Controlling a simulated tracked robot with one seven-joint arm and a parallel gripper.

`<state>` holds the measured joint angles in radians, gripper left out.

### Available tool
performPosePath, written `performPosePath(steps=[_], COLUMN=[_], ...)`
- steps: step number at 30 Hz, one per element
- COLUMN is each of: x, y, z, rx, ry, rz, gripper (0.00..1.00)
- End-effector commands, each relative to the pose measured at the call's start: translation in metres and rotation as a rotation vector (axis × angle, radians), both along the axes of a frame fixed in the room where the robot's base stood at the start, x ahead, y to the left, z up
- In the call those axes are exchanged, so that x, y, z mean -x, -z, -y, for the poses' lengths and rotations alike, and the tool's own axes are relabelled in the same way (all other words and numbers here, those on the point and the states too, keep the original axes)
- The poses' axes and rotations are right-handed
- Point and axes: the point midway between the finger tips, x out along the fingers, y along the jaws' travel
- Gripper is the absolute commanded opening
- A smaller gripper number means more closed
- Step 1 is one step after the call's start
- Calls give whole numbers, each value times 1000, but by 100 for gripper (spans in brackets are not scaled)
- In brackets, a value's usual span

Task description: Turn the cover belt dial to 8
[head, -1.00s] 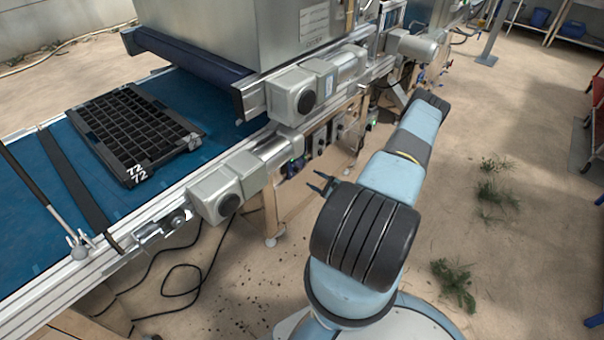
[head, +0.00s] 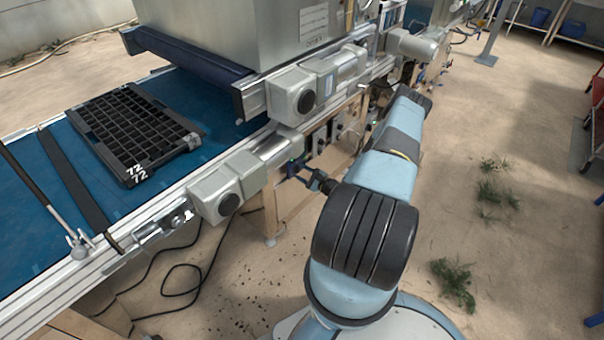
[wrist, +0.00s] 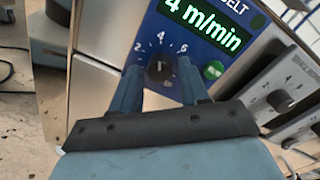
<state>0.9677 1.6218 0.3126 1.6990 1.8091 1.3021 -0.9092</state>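The cover belt dial (wrist: 160,68) is a dark round knob on a blue panel (wrist: 222,58) in the wrist view, with the numbers 2, 4 and 6 around it. Its pointer appears to point up near the 4. The display (wrist: 205,22) above reads 4 m/min in green. An 8 is not readable; the right finger may cover that side. My gripper (wrist: 158,75) is open, one finger on each side of the dial, with gaps that seem to show beside it. In the head view my gripper (head: 302,178) is beside the machine's side panels, its fingertips small.
A green button (wrist: 213,70) sits just right of the right finger. Another grey panel with knobs (wrist: 280,100) is farther right.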

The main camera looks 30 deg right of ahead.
Motion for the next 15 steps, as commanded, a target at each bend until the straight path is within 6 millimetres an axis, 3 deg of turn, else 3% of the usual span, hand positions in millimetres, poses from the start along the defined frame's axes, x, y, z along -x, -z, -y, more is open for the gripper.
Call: performPosePath(steps=[2,13,15], x=[0,0,0], y=[0,0,0], z=[0,-1,-1], rx=[0,0,-1], ry=[0,-1,-1], rz=[0,-1,-1], gripper=[37,1,0])
